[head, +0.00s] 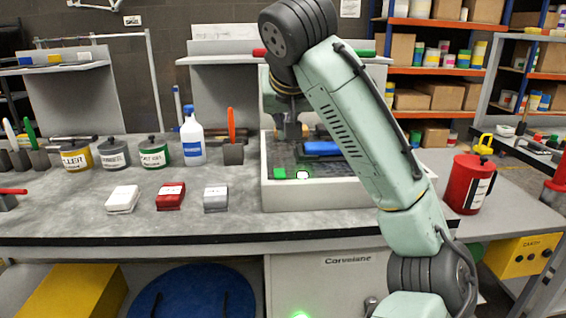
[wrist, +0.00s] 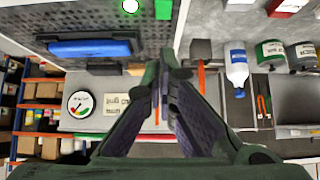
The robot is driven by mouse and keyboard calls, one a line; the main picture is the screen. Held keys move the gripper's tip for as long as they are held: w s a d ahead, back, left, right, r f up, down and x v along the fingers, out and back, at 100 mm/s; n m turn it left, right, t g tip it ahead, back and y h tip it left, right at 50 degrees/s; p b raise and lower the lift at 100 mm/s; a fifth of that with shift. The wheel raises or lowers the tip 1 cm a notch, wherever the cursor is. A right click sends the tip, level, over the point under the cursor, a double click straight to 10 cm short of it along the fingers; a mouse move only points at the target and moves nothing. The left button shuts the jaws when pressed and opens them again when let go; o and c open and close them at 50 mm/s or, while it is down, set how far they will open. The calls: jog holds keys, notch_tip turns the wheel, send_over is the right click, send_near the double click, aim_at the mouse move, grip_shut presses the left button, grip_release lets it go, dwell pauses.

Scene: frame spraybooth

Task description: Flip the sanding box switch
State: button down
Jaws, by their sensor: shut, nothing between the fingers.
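The sanding box (head: 405,190) is a pale bench unit with a dark perforated bed, right of the middle of the bench in the head view. On its front left part sit a small green block (head: 279,173), perhaps the switch, and a round, brightly lit white spot with a green rim (head: 302,174). In the wrist view the green block (wrist: 163,9) and the lit spot (wrist: 130,6) are at the top edge. A blue block (wrist: 92,47) lies on the bed. My gripper (wrist: 166,62) is shut and empty, over the bed; its contact with anything cannot be told.
White, red and grey small boxes (head: 171,196) stand left of the sanding box. A red container (head: 467,185) stands at the right.

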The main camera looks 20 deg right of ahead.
jog(key=p, duration=0.2)
send_near(281, 169)
jog(key=w, duration=0.1)
jog(key=w+d+r, duration=0.1)
jog(key=shift+w, duration=0.35)
notch_tip(281, 169, down, 3)
jog(key=shift+w+r, duration=0.1)
jog(key=shift+r, duration=0.05)
jog(key=shift+f+p, duration=0.3)
jog(key=shift+f, duration=0.55)
